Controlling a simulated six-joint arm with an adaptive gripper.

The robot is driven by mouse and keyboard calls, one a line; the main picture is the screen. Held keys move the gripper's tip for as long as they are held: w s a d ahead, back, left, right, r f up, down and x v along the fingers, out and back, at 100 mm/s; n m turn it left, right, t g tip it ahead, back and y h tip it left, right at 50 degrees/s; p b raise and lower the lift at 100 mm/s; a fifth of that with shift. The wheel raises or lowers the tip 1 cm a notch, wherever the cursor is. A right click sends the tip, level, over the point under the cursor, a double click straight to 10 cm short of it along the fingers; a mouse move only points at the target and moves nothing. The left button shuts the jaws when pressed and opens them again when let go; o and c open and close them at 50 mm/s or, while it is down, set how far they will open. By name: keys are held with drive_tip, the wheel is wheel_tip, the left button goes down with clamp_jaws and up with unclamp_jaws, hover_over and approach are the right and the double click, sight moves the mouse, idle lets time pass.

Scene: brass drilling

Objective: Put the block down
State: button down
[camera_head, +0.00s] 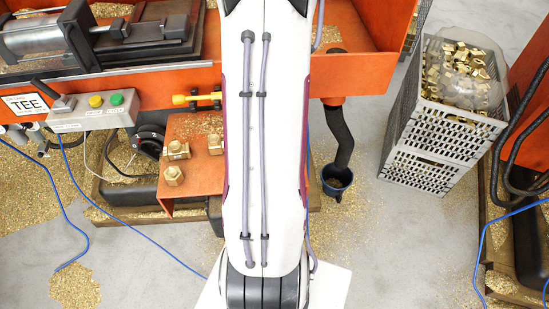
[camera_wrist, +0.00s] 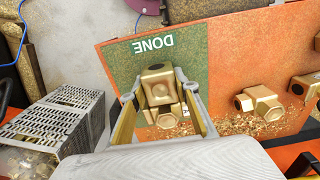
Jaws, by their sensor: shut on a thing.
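In the wrist view, my gripper (camera_wrist: 155,80) is shut on a brass block (camera_wrist: 158,92), with a finger on each side of it. The held block is over the green area marked DONE (camera_wrist: 154,45). More brass shape (camera_wrist: 170,120) with dark holes shows just below it in the picture, between the fingers. I cannot tell if this is a second block or how high the held block is. In the head view, my arm covers the gripper and the held block.
Brass blocks (camera_wrist: 260,102) (camera_head: 177,150) sit on the orange-brown board, with chips around them. A grey crate (camera_wrist: 55,120) is at the left in the wrist view. In the head view, a crate of brass pieces (camera_head: 440,125) stands right, and a button box (camera_head: 92,112) left.

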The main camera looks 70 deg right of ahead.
drive_tip(key=shift+f, duration=0.1)
idle(0.3)
drive_tip(key=c, duration=1.5)
unclamp_jaws()
drive_tip(key=shift+r, duration=6.1)
